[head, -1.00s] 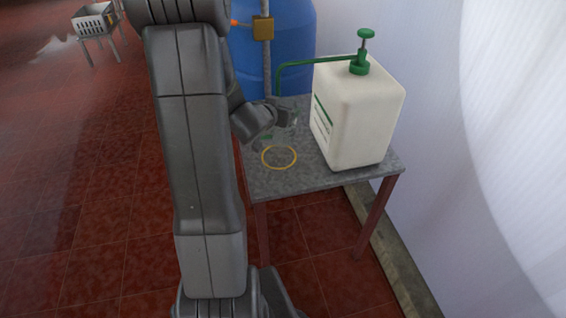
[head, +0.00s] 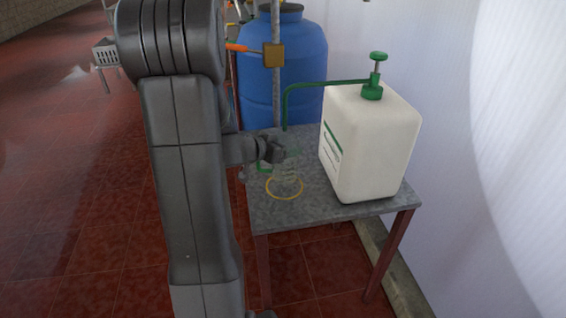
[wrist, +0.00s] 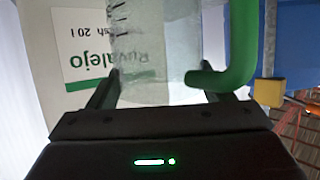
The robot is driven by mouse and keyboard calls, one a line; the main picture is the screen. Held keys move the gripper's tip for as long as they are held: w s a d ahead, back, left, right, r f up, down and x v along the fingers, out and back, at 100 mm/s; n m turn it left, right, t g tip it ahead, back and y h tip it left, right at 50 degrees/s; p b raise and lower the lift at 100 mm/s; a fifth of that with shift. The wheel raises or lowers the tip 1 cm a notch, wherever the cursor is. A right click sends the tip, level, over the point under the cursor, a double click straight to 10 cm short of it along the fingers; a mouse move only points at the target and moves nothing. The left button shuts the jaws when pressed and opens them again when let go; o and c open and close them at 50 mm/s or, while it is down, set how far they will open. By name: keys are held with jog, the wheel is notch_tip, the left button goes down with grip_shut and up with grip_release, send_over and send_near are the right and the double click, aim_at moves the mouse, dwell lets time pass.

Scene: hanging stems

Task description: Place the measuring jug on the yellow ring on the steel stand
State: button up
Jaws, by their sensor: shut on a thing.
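The measuring jug (head: 289,172) is clear, with a green handle, and is hard to make out in the head view. My gripper (head: 277,153) is shut on it. In the wrist view the clear jug wall (wrist: 150,50) with its markings stands between the fingers, and the thick green handle (wrist: 240,50) is at the right. The yellow ring (head: 284,198) lies flat on the grey top of the steel stand (head: 325,211). The jug is at the ring's back part in the head view; I cannot tell whether its base touches the stand.
A white canister (head: 370,145) with a green pump and spout pipe (head: 325,84) stands on the stand, right of the ring. A blue barrel (head: 300,60) and an upright pole (head: 276,95) with a brass-coloured block are behind. A pale wall is at the right.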

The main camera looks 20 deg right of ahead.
jog(key=shift+f+b, duration=0.6)
jog(key=shift+f, duration=1.25)
jog(key=shift+f, duration=0.2)
jog(key=o, duration=1.4)
jog(key=shift+r, duration=0.25)
jog(key=p+v, duration=0.1)
jog(key=v, duration=1.1)
jog(key=shift+s+f+p, duration=0.1)
jog(key=shift+f+p, duration=0.05)
jog(key=shift+p, duration=0.2)
